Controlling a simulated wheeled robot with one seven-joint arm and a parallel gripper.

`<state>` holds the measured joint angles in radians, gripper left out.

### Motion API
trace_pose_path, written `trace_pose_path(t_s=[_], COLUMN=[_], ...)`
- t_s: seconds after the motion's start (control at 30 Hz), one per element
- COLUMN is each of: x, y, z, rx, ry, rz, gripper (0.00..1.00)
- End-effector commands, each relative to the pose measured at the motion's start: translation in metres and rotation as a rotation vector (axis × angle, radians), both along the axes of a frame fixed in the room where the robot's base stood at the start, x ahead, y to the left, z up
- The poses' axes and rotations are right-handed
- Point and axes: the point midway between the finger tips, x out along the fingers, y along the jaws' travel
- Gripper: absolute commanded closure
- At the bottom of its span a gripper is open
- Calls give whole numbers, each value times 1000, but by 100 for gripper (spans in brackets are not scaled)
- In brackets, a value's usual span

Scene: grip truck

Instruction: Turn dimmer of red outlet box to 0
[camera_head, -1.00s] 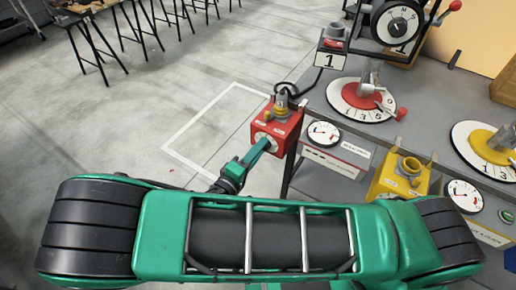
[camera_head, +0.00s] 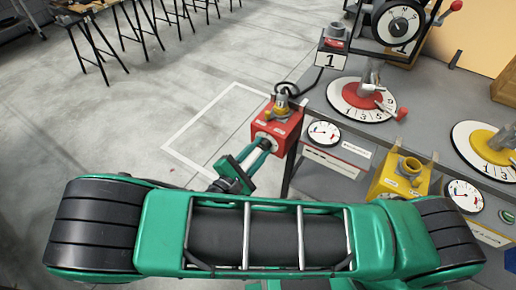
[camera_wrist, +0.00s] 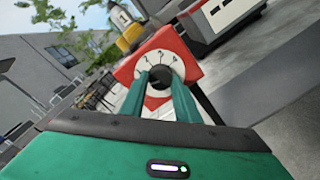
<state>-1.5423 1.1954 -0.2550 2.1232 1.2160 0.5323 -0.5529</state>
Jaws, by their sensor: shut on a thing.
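The red outlet box (camera_head: 279,117) sits at the left corner of the grey bench, with a grey and yellow connector on top. In the wrist view the red box (camera_wrist: 184,50) looks tilted. Its front has a round white dial (camera_wrist: 141,64) with numerals and a black dimmer knob (camera_wrist: 160,77) in the middle. My green gripper (camera_head: 262,147) reaches the box's front from the lower left. In the wrist view my gripper's two fingers (camera_wrist: 160,84) are shut on the knob, one on each side. They hide part of the dial, so the exact setting cannot be read.
A yellow outlet box (camera_head: 398,181) and white gauges (camera_head: 323,133) are on the bench to the right. A red numbered dial (camera_head: 350,103) lies behind. A black cable loops near the red box.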

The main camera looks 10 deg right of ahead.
Motion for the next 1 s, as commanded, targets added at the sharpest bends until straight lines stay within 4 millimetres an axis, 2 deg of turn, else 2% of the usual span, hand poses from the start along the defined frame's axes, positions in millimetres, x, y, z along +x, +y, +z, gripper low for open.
trace_pose_path(t_s=[0.4, 0.93, 0.97, 1.0], x=[0, 0, 0, 0], y=[4, 4, 4, 4], z=[-1, -1, -1, -1], rx=[-139, -157, -157, -157], ry=[113, 127, 127, 127], rz=[9, 9, 9, 9], gripper=[94, 94, 69, 59])
